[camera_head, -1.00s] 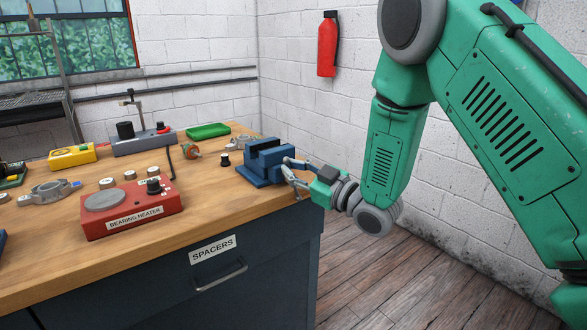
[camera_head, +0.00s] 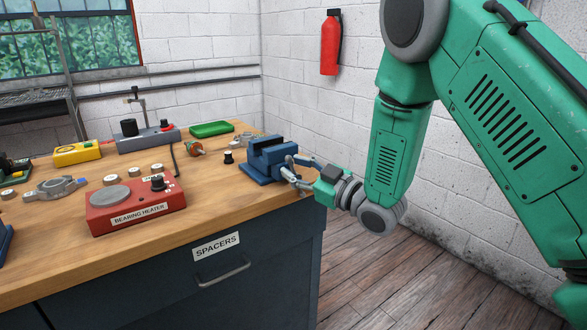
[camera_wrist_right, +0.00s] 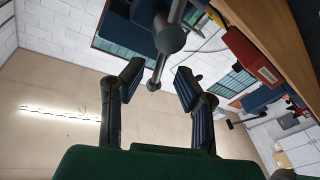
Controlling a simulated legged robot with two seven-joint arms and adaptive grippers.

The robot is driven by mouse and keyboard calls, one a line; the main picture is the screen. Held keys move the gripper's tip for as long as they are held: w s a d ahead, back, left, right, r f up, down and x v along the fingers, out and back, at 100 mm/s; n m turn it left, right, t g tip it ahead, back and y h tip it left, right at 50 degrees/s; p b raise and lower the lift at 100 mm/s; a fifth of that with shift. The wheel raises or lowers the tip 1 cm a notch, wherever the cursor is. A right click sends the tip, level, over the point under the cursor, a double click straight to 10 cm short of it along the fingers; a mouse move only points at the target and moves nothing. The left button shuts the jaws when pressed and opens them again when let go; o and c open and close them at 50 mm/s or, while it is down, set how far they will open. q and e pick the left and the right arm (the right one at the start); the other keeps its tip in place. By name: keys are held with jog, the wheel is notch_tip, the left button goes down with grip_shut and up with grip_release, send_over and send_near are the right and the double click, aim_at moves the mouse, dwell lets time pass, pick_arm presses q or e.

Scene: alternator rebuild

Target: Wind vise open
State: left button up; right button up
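The blue vise (camera_head: 268,163) stands at the right end of the wooden bench. In the right wrist view, its dark blue underside (camera_wrist_right: 148,14) is at the top. The vise's grey screw end (camera_wrist_right: 170,38) carries a thin handle bar (camera_wrist_right: 160,64) with a ball tip. My right gripper (camera_head: 290,166) is at the vise's right side. In the right wrist view, my right gripper's fingers (camera_wrist_right: 160,76) are apart, one each side of the lower bar. A gap shows between bar and fingers, though contact at depth is hard to judge. My left gripper is out of view.
The red bearing heater (camera_head: 135,204) sits toward the bench front, left of the vise. A small black-topped part (camera_head: 228,157) and a green tray (camera_head: 211,129) are near the vise. The bench's right edge (camera_head: 322,208) lies below my wrist, with open floor beyond.

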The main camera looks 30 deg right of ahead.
jog(key=v, duration=1.1)
jog(key=shift+s, duration=0.3)
jog(key=shift+d, duration=0.15)
jog(key=s+a+f+m+g+h, duration=0.2)
jog(key=s+a+f+g, duration=0.15)
jog(key=f, duration=0.75)
jog(key=s+a+f+m+g+h, duration=0.25)
jog(key=f+g, duration=0.25)
jog(key=f, duration=0.6)
jog(key=s+a+f+m+g+h, duration=0.1)
jog(key=s+f+g, duration=0.3)
jog(key=s, duration=0.6)
jog(key=s+a+f+m+g, duration=0.2)
jog(key=s+f+g, duration=0.3)
jog(key=s+f, duration=0.3)
jog(key=s, duration=0.3)
jog(key=shift+a+f+h, duration=0.25)
jog(key=shift+a+h, duration=0.1)
jog(key=shift+a, duration=0.05)
